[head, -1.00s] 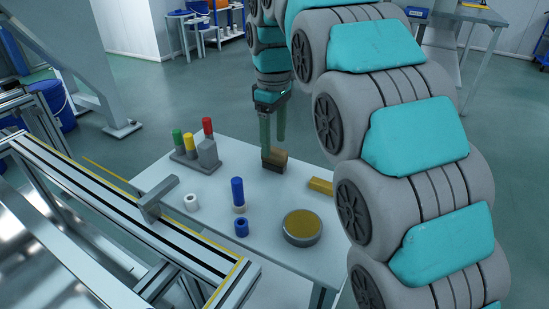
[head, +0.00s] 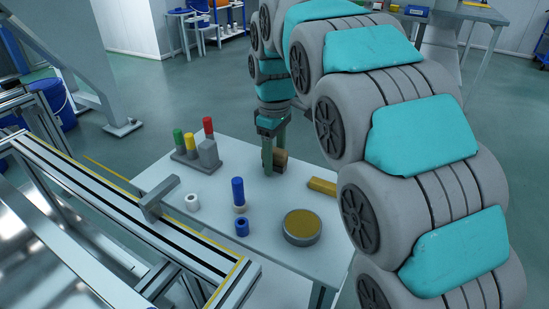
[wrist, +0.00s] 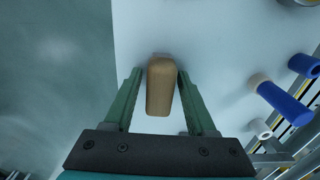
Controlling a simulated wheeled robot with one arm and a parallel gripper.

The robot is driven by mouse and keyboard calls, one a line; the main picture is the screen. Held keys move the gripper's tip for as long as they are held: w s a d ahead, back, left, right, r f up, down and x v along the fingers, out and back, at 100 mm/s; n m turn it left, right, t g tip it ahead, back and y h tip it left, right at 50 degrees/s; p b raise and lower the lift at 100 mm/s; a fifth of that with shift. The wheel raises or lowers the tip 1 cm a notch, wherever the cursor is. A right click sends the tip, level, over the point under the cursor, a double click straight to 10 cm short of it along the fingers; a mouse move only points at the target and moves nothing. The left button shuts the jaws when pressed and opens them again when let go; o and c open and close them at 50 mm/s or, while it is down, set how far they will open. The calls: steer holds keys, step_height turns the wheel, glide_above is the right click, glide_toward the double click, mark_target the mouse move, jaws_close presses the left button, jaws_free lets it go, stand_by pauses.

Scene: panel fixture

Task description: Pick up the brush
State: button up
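The brush appears to be the brown wooden block (head: 281,160) on the far part of the white table. In the wrist view it is a tan, rounded block (wrist: 161,88) lying between the two green fingers. My gripper (head: 274,160) points down over it, with one finger on each side. In the wrist view my gripper (wrist: 160,75) is open, with narrow gaps showing between the fingers and the block. The block's underside and any bristles are hidden.
A yellow bar (head: 322,186) and a round tin with a yellow top (head: 302,226) lie nearby on the white table (head: 190,225). A blue cylinder (head: 238,190) stands left of the tin. A grey holder (head: 207,156) with coloured cylinders is farther left.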

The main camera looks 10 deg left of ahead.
mark_target(281, 153)
jaws_close()
steer(key=shift+r, duration=0.1)
stand_by(0.5)
steer(key=shift+r, duration=1.7)
steer(key=shift+s+d+b, duration=0.4)
steer(key=shift+s+d, duration=0.25)
steer(key=shift+d, duration=0.15)
steer(key=s+d, duration=0.3)
steer(key=s+d+r+b, duration=0.1)
steer(key=s+d, duration=0.2)
steer(key=d, duration=0.1)
steer(key=s+d, duration=0.3)
steer(key=shift+s+d+r, duration=0.1)
steer(key=shift+d+r, duration=0.1)
steer(key=shift+d, duration=0.1)
steer(key=shift+c, duration=2.1)
jaws_free()
jaws_close()
